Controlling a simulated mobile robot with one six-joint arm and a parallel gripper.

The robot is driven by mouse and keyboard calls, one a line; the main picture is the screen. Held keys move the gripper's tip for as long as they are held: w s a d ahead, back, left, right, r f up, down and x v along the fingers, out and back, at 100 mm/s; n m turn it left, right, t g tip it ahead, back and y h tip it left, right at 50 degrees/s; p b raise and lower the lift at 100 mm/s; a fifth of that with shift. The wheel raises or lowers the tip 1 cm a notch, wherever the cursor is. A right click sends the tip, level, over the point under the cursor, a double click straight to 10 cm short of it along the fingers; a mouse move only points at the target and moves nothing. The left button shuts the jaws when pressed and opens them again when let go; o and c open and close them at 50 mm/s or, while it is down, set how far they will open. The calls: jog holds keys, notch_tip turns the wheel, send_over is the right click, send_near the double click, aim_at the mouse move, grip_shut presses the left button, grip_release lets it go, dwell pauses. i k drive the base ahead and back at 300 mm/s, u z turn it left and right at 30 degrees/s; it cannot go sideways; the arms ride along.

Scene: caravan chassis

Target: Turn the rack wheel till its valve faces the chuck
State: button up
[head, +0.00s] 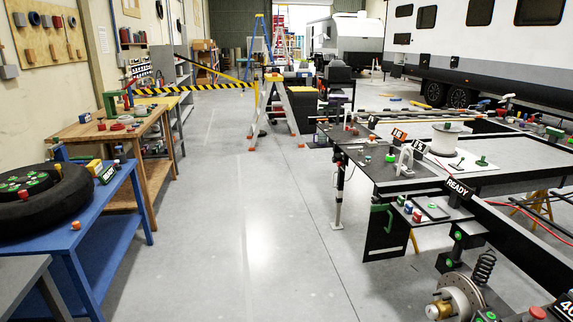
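A black tyre (62,207) lies flat on the left of the blue bench (118,195), cut off by the left picture edge. Its hub carries several green round pieces (38,180) and a red piece (23,194). I cannot tell which part is the valve. A small part (58,168) stands up at the tyre's right rim. I cannot make out the chuck for certain. My gripper is not in view.
A small orange piece (75,225) sits at the blue bench's front edge, and a yellow block (94,166) and a black display (107,174) stand beyond the tyre. A wooden bench (95,131) is behind. The grey floor (250,220) is clear up to the chassis (385,175) at right.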

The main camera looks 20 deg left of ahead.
aim_at(27, 209)
jog(key=u, duration=0.05)
jog(key=i, duration=1.75)
jog(key=z, duration=0.55)
jog(key=k, duration=0.15)
jog(key=u, duration=2.7)
jog(key=k, duration=0.2)
jog(key=u, duration=1.6)
